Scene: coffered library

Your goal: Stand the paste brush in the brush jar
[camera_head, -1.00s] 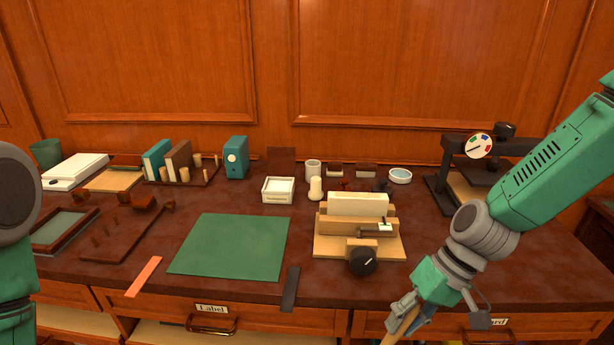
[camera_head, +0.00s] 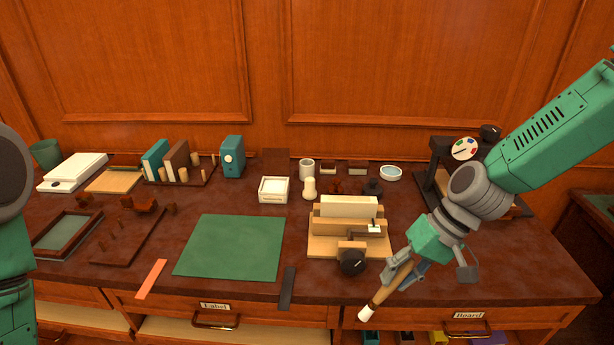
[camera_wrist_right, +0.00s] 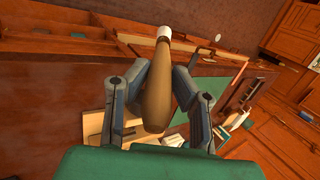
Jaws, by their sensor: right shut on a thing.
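The paste brush, with a brown handle (camera_head: 380,297) and a white end (camera_head: 366,313), is held by my right gripper (camera_head: 396,277). It tilts with the white end down and left, in front of the desk's front edge. In the right wrist view the brush (camera_wrist_right: 157,95) lies between the two fingers (camera_wrist_right: 158,105), which are shut on it. A small grey open cylinder (camera_head: 307,169) at the back middle of the desk looks like the brush jar; it stands upright, and its inside is hard to see. My left arm shows at the left edge, but its gripper is out of view.
A wooden press with a dark knob (camera_head: 352,262) stands between the gripper and the grey cylinder. A cream peg (camera_head: 309,188), a white square tray (camera_head: 274,189) and a blue-topped dish (camera_head: 391,172) are near the cylinder. The green mat (camera_head: 232,246) is bare.

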